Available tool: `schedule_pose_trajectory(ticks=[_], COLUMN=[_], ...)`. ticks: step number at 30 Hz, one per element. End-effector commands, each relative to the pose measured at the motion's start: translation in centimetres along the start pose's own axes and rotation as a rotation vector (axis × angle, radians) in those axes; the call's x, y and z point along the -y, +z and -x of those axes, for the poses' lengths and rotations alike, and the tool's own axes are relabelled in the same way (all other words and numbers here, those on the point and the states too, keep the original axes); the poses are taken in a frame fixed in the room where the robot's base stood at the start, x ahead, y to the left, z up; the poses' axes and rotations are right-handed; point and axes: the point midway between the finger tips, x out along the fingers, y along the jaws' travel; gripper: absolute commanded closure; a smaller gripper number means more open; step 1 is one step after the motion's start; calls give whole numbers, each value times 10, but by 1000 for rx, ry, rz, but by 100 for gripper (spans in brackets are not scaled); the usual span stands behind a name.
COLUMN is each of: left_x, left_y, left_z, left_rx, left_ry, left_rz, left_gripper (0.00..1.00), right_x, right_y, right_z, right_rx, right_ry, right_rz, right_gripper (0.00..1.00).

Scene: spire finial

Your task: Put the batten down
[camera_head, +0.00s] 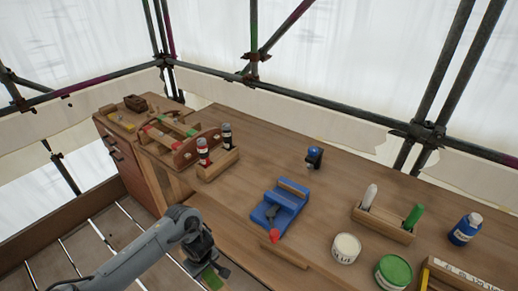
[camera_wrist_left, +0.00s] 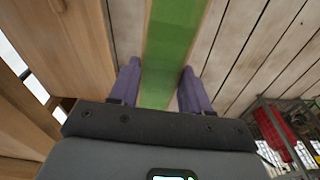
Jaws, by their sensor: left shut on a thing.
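My left gripper (camera_head: 207,266) hangs beside the near edge of the workbench (camera_head: 330,180), over the plank floor. It is shut on the batten, a flat green strip whose short visible part (camera_head: 212,278) shows below the jaws. In the left wrist view the batten (camera_wrist_left: 172,45) runs between the two purple fingers of my left gripper (camera_wrist_left: 160,88) and on out of the top of the picture. Its far end is out of view. My right gripper is not in view.
A white tub (camera_head: 346,248), green-lidded tub (camera_head: 393,272) and blue bottle (camera_head: 466,229) are at right. The bench's back middle is clear.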

Motion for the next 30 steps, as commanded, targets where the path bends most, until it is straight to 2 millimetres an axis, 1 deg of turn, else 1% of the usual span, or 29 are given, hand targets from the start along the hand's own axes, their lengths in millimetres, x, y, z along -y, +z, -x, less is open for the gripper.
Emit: schedule_pose_trajectory(ticks=[1,4,7,9,11,13,16,20,22,26,29,30], left_x=[-5,-12,-21,-20,-15,-3,16,40,39,38,38,38], left_y=[-2,-1,-2,-2,-4,-8,-14,-23,-24,-26,-28,-30], left_z=[14,32,58,72,81,88,91,91,109,130,150,160], left_rx=[-11,-14,-11,-8,-6,-4,-3,-3,-3,-3,-3,-3], left_ry=[6,13,35,48,59,71,82,91,96,94,94,94], left_rz=[-45,-135,-309,-435,-539,-643,-740,-817,-827,-824,-823,-823], left_gripper=[90,90,90,90,90,90,90,90,90,90,90,90], right_x=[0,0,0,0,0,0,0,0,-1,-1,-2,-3], right_y=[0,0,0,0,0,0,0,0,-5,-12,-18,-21], right_z=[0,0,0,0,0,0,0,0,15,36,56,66], right_rx=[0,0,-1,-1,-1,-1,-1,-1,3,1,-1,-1], right_ry=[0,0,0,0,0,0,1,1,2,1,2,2], right_rz=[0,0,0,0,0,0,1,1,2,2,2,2], right_gripper=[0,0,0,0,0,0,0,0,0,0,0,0])
